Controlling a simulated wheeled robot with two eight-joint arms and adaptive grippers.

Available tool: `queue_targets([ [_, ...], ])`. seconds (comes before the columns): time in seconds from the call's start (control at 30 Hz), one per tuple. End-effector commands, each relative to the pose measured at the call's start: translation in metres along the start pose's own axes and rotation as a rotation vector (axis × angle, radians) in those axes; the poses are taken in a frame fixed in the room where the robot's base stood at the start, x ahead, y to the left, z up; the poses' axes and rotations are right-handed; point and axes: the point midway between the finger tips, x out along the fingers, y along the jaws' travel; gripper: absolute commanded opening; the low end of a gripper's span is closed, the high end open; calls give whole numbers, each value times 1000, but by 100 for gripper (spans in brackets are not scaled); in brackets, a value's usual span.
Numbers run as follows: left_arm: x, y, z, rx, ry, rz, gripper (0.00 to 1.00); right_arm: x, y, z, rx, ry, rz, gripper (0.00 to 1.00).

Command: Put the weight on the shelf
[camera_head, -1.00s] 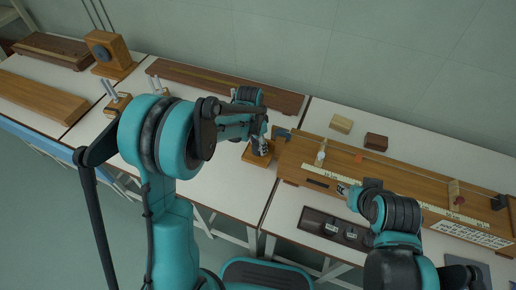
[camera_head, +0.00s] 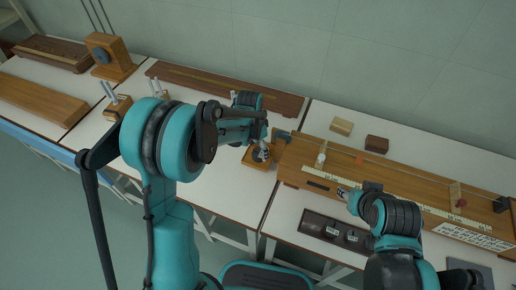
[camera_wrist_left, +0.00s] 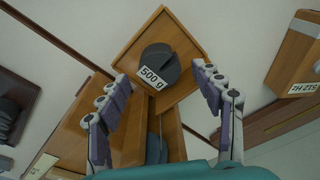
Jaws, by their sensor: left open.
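A dark grey slotted weight (camera_wrist_left: 160,68) labelled "500 g" rests on a square wooden platform (camera_wrist_left: 139,42) in the left wrist view. In the head view the weight (camera_head: 261,154) and the platform (camera_head: 251,162) show at the left end of a long wooden apparatus. My left gripper (camera_wrist_left: 160,75) is open, with one finger on each side of the weight and apart from it. In the head view it is partly hidden at the platform (camera_head: 264,146). My right gripper (camera_head: 343,192) is over the apparatus; its jaws are too small to read. I cannot tell which surface is the shelf.
A dark tray (camera_head: 306,226) with small weights stands in front of the apparatus (camera_head: 400,185). Two small blocks, pale (camera_head: 341,125) and brown (camera_head: 376,143), lie behind it. A wooden box marked "512 Hz" (camera_wrist_left: 297,55) is beside the platform. The bench left of the platform is partly clear.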

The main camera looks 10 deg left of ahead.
Motion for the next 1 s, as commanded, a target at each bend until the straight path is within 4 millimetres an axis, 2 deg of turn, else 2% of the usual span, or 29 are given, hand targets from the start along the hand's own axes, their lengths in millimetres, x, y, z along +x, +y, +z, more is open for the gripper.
queue_targets([
  [0.4,-91,0,0,0,0,0,66,-29,0,-21,0,0,0,40],
  [0.67,-117,1,2,-6,3,-3,66,-35,0,-25,0,0,0,40],
  [0.83,-148,11,21,-95,45,-50,66,-35,0,-25,0,0,0,40],
  [1.0,-191,35,62,-277,146,-134,66,-35,0,-25,0,0,0,40],
])
